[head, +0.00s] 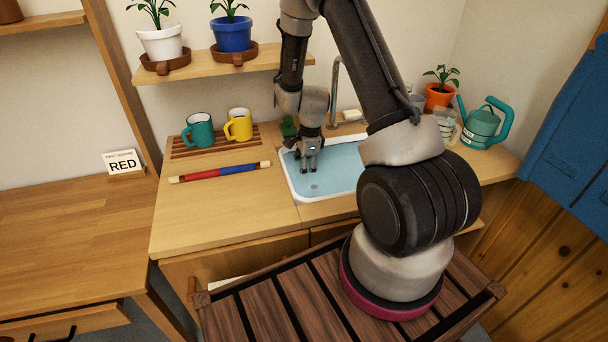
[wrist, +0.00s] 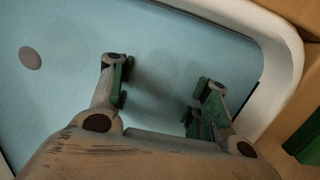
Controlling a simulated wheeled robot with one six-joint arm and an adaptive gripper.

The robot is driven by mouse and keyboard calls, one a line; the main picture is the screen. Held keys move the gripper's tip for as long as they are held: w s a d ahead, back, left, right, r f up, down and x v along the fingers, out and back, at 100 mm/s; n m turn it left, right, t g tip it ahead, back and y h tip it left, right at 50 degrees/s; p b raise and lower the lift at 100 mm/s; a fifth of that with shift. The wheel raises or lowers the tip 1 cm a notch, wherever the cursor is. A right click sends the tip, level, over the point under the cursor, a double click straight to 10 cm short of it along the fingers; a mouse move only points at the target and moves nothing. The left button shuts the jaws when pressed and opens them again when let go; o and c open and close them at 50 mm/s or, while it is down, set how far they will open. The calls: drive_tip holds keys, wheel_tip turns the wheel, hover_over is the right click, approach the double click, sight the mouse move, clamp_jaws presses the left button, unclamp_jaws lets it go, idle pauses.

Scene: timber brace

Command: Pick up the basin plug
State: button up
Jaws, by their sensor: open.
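A small round grey-brown disc, which looks like the basin plug (wrist: 30,58), lies under the blue water at the left of the wrist view.
A tap (head: 335,95) stands behind the basin. A green block-like thing (head: 288,127) is at its back left rim. Teal (head: 200,131) and yellow (head: 238,125) mugs, and a red-and-blue rod (head: 220,172), are left. A watering can (head: 481,128) stands right.

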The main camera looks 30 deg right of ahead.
drive_tip(key=shift+f, duration=0.15)
clamp_jaws()
